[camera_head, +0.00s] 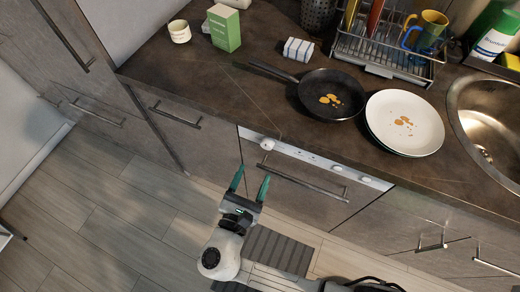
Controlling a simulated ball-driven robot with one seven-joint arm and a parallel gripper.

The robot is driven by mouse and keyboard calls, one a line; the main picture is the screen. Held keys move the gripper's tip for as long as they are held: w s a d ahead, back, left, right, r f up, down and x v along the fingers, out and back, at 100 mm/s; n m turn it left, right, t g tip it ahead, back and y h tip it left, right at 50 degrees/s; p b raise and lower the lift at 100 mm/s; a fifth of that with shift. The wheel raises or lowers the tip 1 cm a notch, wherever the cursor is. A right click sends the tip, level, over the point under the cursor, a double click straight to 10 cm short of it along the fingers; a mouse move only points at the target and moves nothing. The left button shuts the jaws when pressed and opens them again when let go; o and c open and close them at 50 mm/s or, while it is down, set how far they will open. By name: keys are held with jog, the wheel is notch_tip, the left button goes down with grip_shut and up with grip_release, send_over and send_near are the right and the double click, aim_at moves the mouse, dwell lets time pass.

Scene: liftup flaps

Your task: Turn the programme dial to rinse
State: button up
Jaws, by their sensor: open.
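The programme dial (267,144) is a small white round knob on the left part of a white control strip (318,160). The strip runs along the top of the dishwasher front, just under the counter edge. The dial's marks are too small to read, so I cannot tell its setting. My gripper (249,180) is open and empty, with two green fingers pointing up towards the strip. It appears below and slightly left of the dial, apart from it. Nothing hides the dial.
A long bar handle (302,182) sits below the strip, close to my right finger. On the counter are a frying pan (331,94), plates (404,122), a green box (224,28), a sponge (298,49) and a dish rack (385,45). The floor (110,205) at left is clear.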

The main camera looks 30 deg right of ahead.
aim_at(266, 147)
jog(key=x, duration=0.8)
jog(key=shift+d+p, duration=0.15)
jog(key=shift+p, duration=0.2)
jog(key=shift+c, duration=0.4)
jog(key=c, duration=1)
jog(key=shift+o, duration=0.2)
